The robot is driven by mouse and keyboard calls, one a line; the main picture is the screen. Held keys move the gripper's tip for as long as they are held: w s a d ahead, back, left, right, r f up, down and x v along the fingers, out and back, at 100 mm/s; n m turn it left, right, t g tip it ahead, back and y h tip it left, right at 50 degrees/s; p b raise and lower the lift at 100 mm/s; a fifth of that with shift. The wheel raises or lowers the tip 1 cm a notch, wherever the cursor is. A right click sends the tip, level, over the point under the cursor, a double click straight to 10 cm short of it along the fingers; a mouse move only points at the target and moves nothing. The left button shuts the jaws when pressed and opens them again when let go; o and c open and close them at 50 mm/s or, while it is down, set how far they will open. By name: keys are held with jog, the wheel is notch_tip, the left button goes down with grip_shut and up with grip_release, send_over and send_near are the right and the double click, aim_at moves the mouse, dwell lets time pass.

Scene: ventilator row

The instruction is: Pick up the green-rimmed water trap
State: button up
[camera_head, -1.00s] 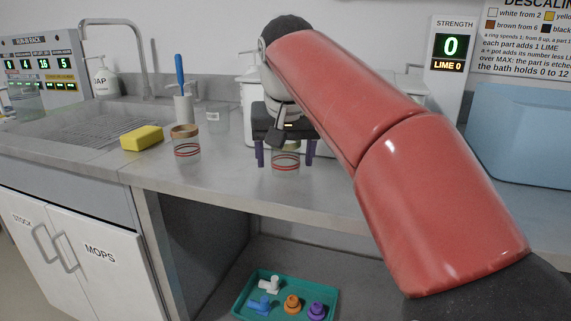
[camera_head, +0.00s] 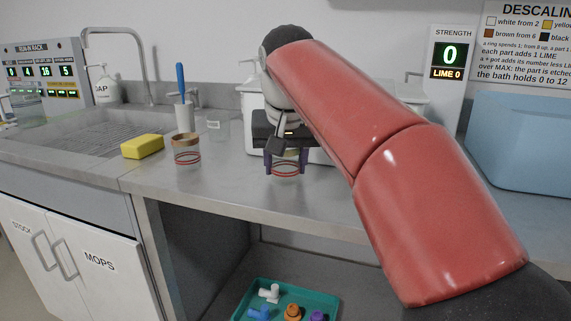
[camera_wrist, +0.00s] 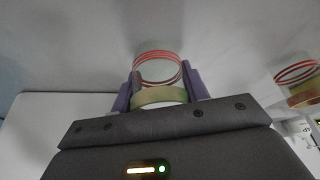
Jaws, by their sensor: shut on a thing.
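The water trap in my gripper is a clear jar with red rings (camera_head: 286,170), on the steel counter in the head view. In the wrist view its yellowish-green rim (camera_wrist: 160,96) shows between the purple fingers, with the red-ringed clear body beyond. My gripper (camera_head: 286,165) points down and is shut on this trap; it also shows in the wrist view (camera_wrist: 161,88). The trap looks upright and seems to rest on the counter. My gripper's body hides its top in the head view.
A similar red-ringed jar with a tan-brown rim (camera_head: 186,150) stands to the left. Near it are a yellow sponge (camera_head: 142,146), a blue-handled brush in a holder (camera_head: 182,105) and the sink (camera_head: 70,130). A pale blue bin (camera_head: 520,140) is at right. A teal tray (camera_head: 333,299) lies below.

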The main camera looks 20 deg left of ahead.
notch_tip(320, 180, up, 5)
jog(key=shift+r+p, duration=0.1)
jog(key=shift+p, duration=0.9)
notch_tip(320, 180, up, 4)
jog(key=shift+r, duration=0.1)
